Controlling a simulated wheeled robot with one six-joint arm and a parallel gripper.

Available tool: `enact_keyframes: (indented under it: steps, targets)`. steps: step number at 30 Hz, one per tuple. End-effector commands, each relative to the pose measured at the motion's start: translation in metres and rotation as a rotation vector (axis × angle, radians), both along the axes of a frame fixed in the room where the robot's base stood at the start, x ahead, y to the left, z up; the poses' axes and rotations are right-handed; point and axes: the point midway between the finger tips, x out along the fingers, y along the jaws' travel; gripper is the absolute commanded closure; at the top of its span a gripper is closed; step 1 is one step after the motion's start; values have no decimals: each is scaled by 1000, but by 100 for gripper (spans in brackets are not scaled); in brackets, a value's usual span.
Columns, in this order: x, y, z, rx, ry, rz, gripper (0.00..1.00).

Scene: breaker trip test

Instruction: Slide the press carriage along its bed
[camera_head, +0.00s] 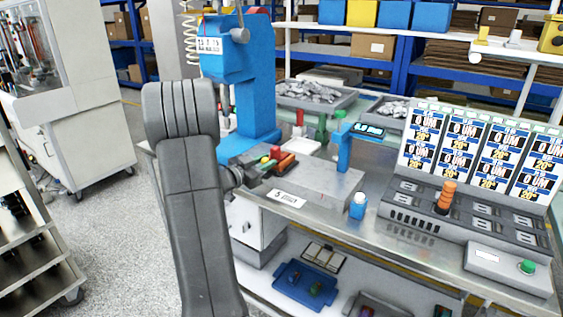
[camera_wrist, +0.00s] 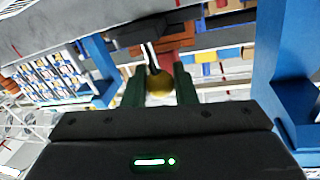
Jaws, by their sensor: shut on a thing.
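The blue press (camera_head: 240,75) stands upright on the bench, behind my arm in the head view. Its grey metal bed (camera_head: 320,192) runs to the right from the press foot. The carriage, with red and orange parts (camera_head: 287,163), sits at the left part of the bed. My gripper (camera_head: 264,164) is at the carriage's near left side, partly hidden by my arm. In the wrist view my gripper (camera_wrist: 160,78) has its dark green fingers shut on a yellow knob (camera_wrist: 159,86). An orange-brown carriage part (camera_wrist: 176,42) shows just beyond the knob.
A blue post with a small display (camera_head: 345,150) stands on the bed's right part. A meter panel (camera_head: 475,150) and an orange handle (camera_head: 446,195) are at the right. Grey bins of metal parts (camera_head: 312,97) stand behind.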

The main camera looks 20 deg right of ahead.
Motion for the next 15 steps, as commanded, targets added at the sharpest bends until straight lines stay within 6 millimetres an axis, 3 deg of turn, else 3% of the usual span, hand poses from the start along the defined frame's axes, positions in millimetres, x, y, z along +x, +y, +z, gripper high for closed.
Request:
enact_keyframes:
  steps: [6,15]
  targets:
    - [18,15,1,1,0,1,100]
    - [22,19,-1,0,1,-1,100]
